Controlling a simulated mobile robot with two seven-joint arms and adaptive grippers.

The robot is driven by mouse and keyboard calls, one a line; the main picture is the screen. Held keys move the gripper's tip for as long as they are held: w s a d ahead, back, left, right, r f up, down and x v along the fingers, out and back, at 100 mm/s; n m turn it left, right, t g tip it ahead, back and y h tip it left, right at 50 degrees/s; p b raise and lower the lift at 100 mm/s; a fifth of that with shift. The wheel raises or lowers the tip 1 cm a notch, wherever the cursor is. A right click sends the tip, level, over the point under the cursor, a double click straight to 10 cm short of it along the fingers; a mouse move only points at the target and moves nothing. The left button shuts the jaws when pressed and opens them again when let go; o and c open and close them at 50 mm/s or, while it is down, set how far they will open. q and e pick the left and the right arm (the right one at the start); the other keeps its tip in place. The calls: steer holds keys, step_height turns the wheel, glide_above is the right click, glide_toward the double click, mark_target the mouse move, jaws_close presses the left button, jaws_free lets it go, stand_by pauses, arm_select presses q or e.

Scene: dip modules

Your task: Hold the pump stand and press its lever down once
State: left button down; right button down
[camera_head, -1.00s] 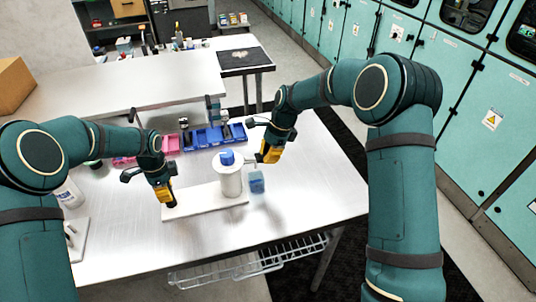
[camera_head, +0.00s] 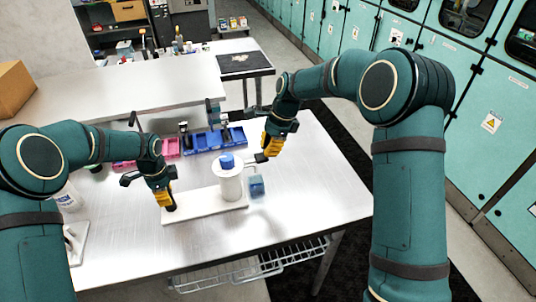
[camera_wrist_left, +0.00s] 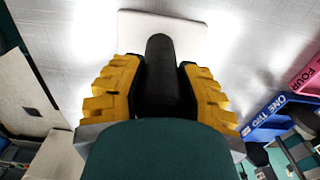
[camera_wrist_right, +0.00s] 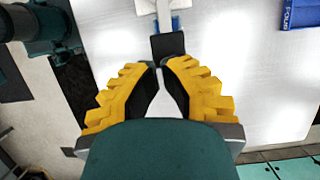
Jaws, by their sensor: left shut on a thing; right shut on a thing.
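The pump stand has a white base plate (camera_head: 215,207), a white cylinder (camera_head: 230,186) with a blue cap (camera_head: 227,160), and a lever reaching right to a dark end (camera_head: 261,158). My left gripper (camera_head: 170,205) is shut on a black upright post at the plate's left end; the post (camera_wrist_left: 160,50) shows between the fingers in the left wrist view. My right gripper (camera_head: 267,152) is at the lever's outer end. In the right wrist view the lever's black end (camera_wrist_right: 168,45) lies at the fingertips, which are shut on it; the contact is partly hidden.
A small blue block (camera_head: 256,186) stands right of the cylinder. Blue bins (camera_head: 217,139) and pink bins (camera_head: 168,148) stand behind the stand. A white bottle (camera_head: 68,197) is at the far left. The table's front right is clear.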

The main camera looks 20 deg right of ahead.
steer(key=a+v, duration=0.2)
steer(key=v, duration=0.8)
steer(key=shift+r, duration=0.75)
arm_select(q)
steer(key=shift+c, duration=2.4)
jaws_free()
steer(key=shift+r+p, duration=1.55)
steer(key=shift+r, duration=2.2)
arm_select(e)
step_height(320, 180, up, 3)
steer(key=shift+r, duration=0.2)
